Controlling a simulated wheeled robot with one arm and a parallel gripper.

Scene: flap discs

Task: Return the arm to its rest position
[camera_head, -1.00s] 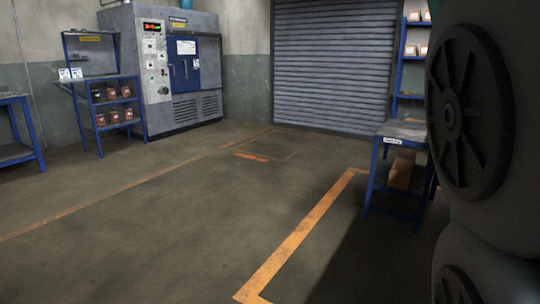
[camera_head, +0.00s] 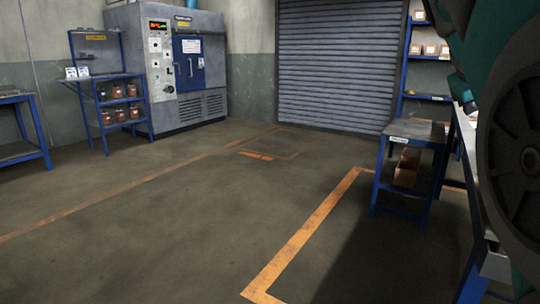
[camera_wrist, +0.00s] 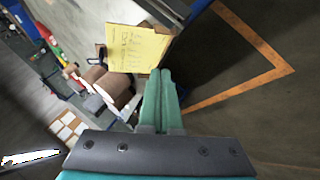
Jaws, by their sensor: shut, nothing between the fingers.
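My gripper (camera_wrist: 160,100) shows in the wrist view with its two green fingers together and nothing between them. It is above or beside a work surface that holds a yellow sheet with writing (camera_wrist: 138,48) and brown rolls or discs (camera_wrist: 108,86); the exact gap cannot be told. In the head view my arm fills the right edge, with a dark round joint cover and green links. My gripper is out of the head view.
A blue bench (camera_head: 478,260) stands at the right, partly behind my arm. A small blue table (camera_head: 416,133) holds a cardboard box (camera_head: 407,167) on its shelf. An oven (camera_head: 178,65) and a blue rack (camera_head: 120,92) stand at the back left. The middle floor is clear.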

